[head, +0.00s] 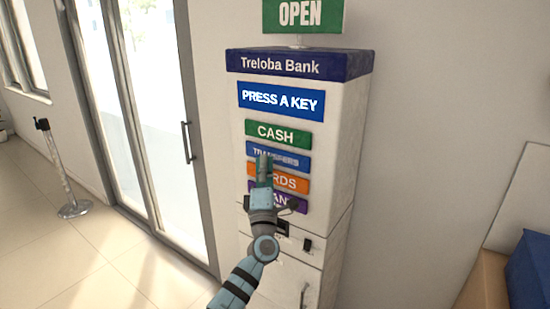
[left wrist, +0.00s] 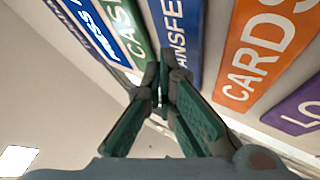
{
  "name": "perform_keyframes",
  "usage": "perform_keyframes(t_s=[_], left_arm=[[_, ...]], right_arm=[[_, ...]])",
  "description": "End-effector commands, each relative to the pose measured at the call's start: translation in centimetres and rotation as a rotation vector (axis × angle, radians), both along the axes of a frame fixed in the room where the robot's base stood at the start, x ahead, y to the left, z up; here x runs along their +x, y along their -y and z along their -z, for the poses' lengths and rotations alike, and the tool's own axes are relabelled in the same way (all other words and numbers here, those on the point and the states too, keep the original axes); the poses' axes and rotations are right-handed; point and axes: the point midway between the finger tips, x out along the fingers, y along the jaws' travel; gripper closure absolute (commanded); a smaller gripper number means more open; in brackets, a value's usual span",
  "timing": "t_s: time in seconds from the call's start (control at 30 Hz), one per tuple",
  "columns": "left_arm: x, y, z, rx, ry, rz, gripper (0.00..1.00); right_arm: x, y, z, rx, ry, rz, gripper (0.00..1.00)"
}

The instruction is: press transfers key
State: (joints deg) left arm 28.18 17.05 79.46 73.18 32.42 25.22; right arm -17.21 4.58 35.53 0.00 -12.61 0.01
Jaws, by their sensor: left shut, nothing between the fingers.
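The blue transfers key (head: 290,159) is on the front of the Treloba Bank kiosk, below the green cash key (head: 278,134) and above the orange cards key (head: 292,183). My left gripper (head: 264,158) is shut and empty, with its fingertips in front of the transfers key's left part. In the left wrist view the shut fingertips (left wrist: 162,70) point at the kiosk face near the blue transfers key (left wrist: 178,35). I cannot tell whether they touch it. The fingers hide part of the cards key and the purple key (head: 290,202). My right gripper is not in view.
The kiosk (head: 345,140) stands against a wall, with a blue "PRESS A KEY" panel (head: 281,101) above the keys and a green OPEN sign (head: 303,14) on top. A glass door (head: 150,110) and a post (head: 58,170) are at left. A wooden counter (head: 485,285) is at right.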

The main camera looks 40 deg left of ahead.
Motion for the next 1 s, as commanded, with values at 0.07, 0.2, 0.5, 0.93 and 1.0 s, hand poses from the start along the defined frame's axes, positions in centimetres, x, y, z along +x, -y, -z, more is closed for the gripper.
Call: perform_keyframes(t_s=[0.07,0.2,0.5,0.93,1.0], left_arm=[[0.3,0.0,0.1,0.000,0.001,0.000,1.00],[0.6,0.0,0.1,0.000,0.000,0.000,1.00],[0.7,0.0,0.0,0.000,0.000,0.000,1.00],[1.1,0.0,0.0,0.000,0.001,0.000,1.00],[1.2,0.0,0.0,0.000,0.001,0.000,1.00]], right_arm=[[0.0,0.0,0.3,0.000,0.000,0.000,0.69],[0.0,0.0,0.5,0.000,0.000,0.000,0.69],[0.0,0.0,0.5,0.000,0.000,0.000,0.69],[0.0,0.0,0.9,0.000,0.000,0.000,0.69],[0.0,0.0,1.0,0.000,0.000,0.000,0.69]])
